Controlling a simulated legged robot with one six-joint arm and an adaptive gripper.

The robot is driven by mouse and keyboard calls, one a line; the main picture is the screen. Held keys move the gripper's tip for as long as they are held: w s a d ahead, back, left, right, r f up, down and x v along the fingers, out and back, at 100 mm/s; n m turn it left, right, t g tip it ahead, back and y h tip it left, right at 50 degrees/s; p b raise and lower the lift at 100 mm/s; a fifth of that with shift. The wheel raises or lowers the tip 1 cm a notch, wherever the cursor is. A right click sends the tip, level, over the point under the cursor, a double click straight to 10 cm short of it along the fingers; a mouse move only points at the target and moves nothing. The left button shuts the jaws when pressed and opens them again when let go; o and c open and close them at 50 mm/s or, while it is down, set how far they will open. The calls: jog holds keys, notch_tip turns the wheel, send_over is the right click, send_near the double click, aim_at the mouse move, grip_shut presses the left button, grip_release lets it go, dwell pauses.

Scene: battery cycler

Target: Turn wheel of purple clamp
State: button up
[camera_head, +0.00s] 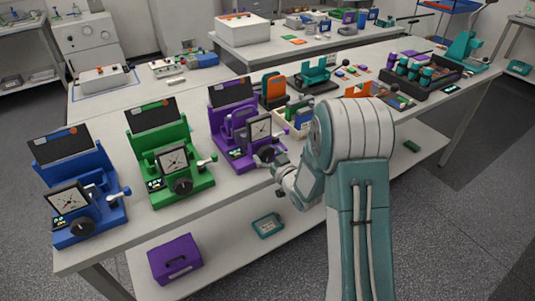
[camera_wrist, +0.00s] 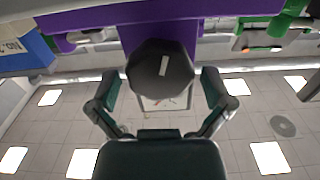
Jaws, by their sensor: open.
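The purple clamp (camera_head: 240,155) stands on the table, third from the left, with a black screen and a square dial gauge. Its dark wheel (camera_head: 266,154) is at the front, partly hidden by my gripper (camera_head: 279,165). In the wrist view the wheel (camera_wrist: 160,65) is a dark many-sided knob with a white mark, in front of the purple body (camera_wrist: 110,18). My gripper (camera_wrist: 159,78) is open, with one finger on each side of the wheel. Gaps show between the fingers and the wheel; I cannot tell how deep the wheel sits between them.
A green clamp (camera_head: 170,160) and a blue clamp (camera_head: 78,190) stand to the left. A tray of small parts (camera_head: 297,118) is close on the right. A purple box (camera_head: 175,260) and a teal case (camera_head: 267,226) lie on the lower shelf. The table's front edge is below my gripper.

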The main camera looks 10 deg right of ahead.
jog(key=c, duration=1)
jog(key=shift+n, duration=0.4)
jog(key=shift+a+n, duration=0.1)
jog(key=shift+n, duration=2.7)
jog(key=o, duration=1)
jog(key=shift+a, duration=0.1)
